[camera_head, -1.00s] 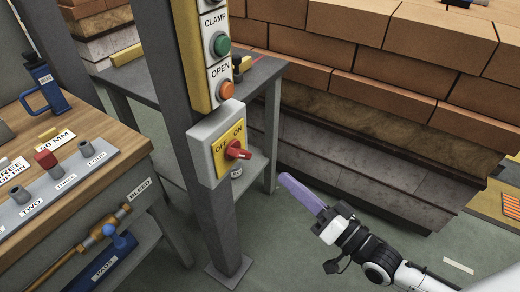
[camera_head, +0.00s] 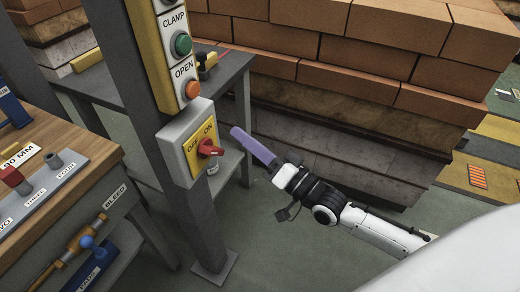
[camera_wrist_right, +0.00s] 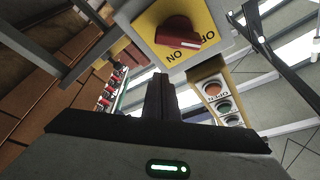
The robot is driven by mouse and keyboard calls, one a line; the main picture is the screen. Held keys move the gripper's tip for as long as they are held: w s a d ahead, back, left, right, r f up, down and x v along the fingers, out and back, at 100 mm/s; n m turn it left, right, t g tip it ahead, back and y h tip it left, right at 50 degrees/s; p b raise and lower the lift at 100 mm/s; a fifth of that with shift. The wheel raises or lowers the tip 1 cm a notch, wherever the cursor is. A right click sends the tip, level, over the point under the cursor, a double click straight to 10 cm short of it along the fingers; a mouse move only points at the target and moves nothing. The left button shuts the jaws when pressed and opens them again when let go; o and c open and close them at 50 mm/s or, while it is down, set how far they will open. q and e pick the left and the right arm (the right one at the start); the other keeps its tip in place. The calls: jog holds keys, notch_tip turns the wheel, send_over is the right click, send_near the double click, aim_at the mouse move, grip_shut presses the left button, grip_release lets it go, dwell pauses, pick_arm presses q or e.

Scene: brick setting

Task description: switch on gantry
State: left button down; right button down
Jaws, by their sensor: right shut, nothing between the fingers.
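The gantry switch is a red rotary knob (camera_head: 209,148) on a yellow plate marked OFF and ON. The plate is on a grey box (camera_head: 174,148) on a post. My right gripper (camera_head: 238,132), with purple fingers, is shut and empty. Its tips are just right of the knob in the head view, apparently apart from it. In the wrist view its dark fingers (camera_wrist_right: 160,92) are together below the plate. My left gripper is not in view.
Above the switch, a panel carries a green CLAMP button (camera_head: 182,44) and an orange OPEN button (camera_head: 193,90). A wooden-topped bench (camera_head: 85,150) stands left. A grey table (camera_head: 112,82) is behind the post. A brick stack (camera_head: 330,60) stands behind my right arm.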

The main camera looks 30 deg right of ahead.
aim_at(211, 151)
jog(key=shift+a+f, duration=1.2)
jog(key=shift+a, duration=0.3)
jog(key=shift+a, duration=0.1)
